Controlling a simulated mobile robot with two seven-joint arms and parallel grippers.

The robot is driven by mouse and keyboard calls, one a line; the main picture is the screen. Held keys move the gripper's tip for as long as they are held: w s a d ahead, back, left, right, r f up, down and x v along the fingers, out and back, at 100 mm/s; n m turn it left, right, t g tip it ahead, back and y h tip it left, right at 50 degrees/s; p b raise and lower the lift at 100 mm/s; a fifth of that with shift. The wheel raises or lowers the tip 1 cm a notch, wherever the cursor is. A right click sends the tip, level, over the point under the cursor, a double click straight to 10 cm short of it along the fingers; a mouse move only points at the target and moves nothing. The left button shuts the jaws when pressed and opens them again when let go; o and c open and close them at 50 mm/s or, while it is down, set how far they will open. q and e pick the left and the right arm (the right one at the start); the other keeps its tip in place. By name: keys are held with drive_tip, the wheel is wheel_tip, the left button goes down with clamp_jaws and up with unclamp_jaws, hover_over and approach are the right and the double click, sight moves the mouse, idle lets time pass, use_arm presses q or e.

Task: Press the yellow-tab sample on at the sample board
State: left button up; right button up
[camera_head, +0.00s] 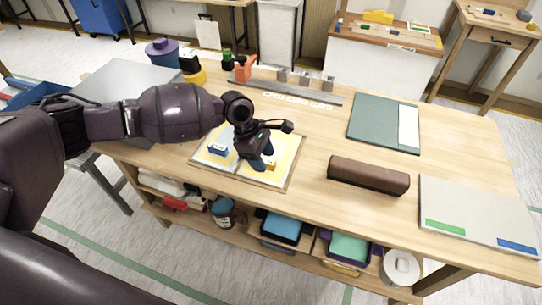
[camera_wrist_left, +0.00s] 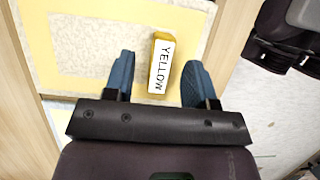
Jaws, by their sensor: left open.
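The sample board (camera_head: 230,171) lies on the wooden bench, with a pale blue part at left and a yellow-bordered part at right. A yellow tab (camera_head: 271,165) with a white face reading YELLOW sits on the right part. In the left wrist view the yellow tab (camera_wrist_left: 161,62) lies between and slightly beyond the two blue fingertips, with gaps on both sides. My left gripper (camera_head: 261,162) is open over it and partly hides it in the head view. A speckled sample area (camera_wrist_left: 95,38) with a yellow border shows beside the tab.
A blue tab (camera_head: 218,150) stands on the board's left part. A brown block (camera_head: 368,175), a green board (camera_head: 372,125) and a grey board (camera_head: 475,212) lie to the right. A grey rail (camera_head: 310,92) and an orange holder (camera_head: 244,69) stand behind. Bare bench separates them.

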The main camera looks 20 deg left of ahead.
use_arm(q)
drive_tip(key=shift+d+f, duration=0.15)
drive_tip(key=shift+f, duration=0.2)
drive_tip(key=shift+c, duration=0.6)
clamp_jaws()
use_arm(e)
drive_tip(key=shift+d, duration=0.1)
use_arm(q)
drive_tip(key=shift+r, duration=0.15)
